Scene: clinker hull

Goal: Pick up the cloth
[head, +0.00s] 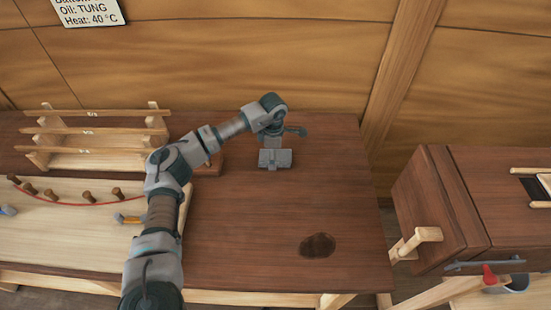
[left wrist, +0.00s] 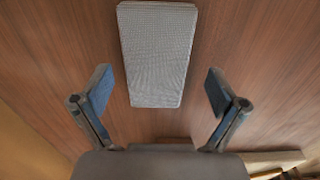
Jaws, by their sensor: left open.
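The cloth (left wrist: 157,55) is a flat grey checked rectangle lying on the brown wooden bench top. In the head view it is the small grey patch (head: 275,163) just in front of my left gripper (head: 277,137). In the left wrist view my left gripper (left wrist: 158,88) is open and empty. Its two fingers stand wide apart, either side of the cloth's near end, and most of the cloth lies beyond the fingertips. I cannot tell the exact height of the fingers above the bench. My right gripper is not in view.
A wooden rack (head: 97,135) and a pale board with pegs (head: 70,215) stand on the left of the bench (head: 235,245). A dark stain (head: 317,245) marks the bench front. A wooden chest (head: 460,205) stands at right. The bench right of my arm is mostly clear.

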